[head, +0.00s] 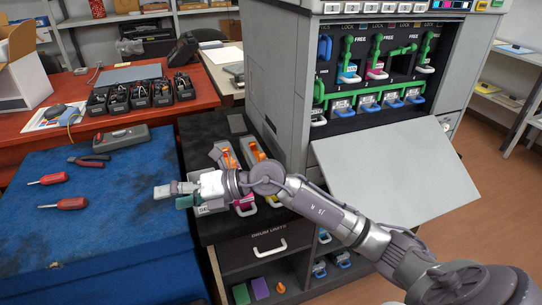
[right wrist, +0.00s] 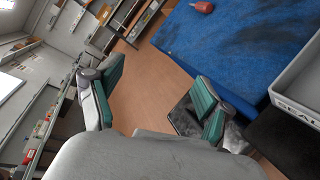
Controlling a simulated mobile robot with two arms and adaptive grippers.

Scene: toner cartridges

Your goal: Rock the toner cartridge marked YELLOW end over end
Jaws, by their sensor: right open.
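Two long toner cartridges lie side by side on the dark cabinet top in the head view. The right one shows an orange part and a yellow end (head: 268,202), so it looks like the YELLOW one; its marking is not readable. The left one has an orange part (head: 228,156) and a magenta end (head: 245,209). My right arm crosses over both and hides their middles. My right gripper (head: 173,195) is beyond them to the left, near the blue mat's edge. In the right wrist view its green-padded fingers (right wrist: 163,100) are wide apart with nothing between. My left gripper is not seen.
A grey bin (right wrist: 291,85) is at the right of the wrist view. The blue mat (head: 110,215) holds red screwdrivers (head: 62,203), pliers (head: 88,161) and a grey meter (head: 120,139). The printer (head: 279,80) stands behind, its pale front panel (head: 395,170) lowered to the right.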

